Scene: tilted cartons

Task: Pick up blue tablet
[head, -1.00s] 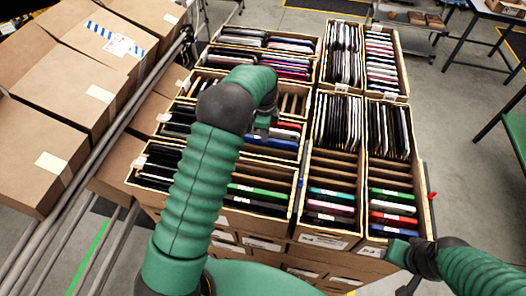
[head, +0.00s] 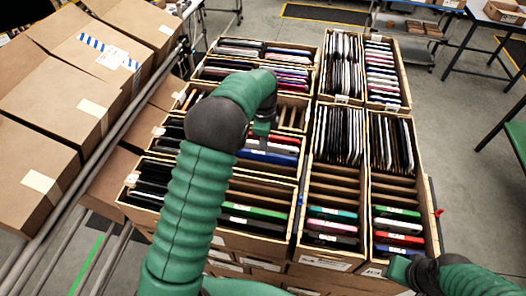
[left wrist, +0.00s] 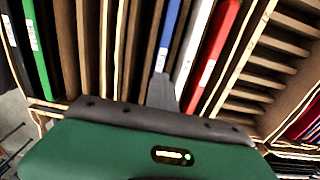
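The blue tablet (head: 268,157) stands on edge in a wooden-edged carton near the middle of the head view. It also shows in the left wrist view (left wrist: 171,22), left of a white tablet (left wrist: 193,42) and a red one (left wrist: 215,50). My left gripper (head: 262,130) is above this carton, close to the blue tablet. In the left wrist view a grey finger (left wrist: 162,90) lies over the tablet's near end; whether it touches or grips it cannot be told.
Several cartons of upright tablets stand close together, with wooden dividers (head: 337,180) and empty slots between them. Brown boxes (head: 60,100) lie on a rail rack (head: 100,180) at the left. A green table (head: 508,140) stands at the right. Bare floor lies between.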

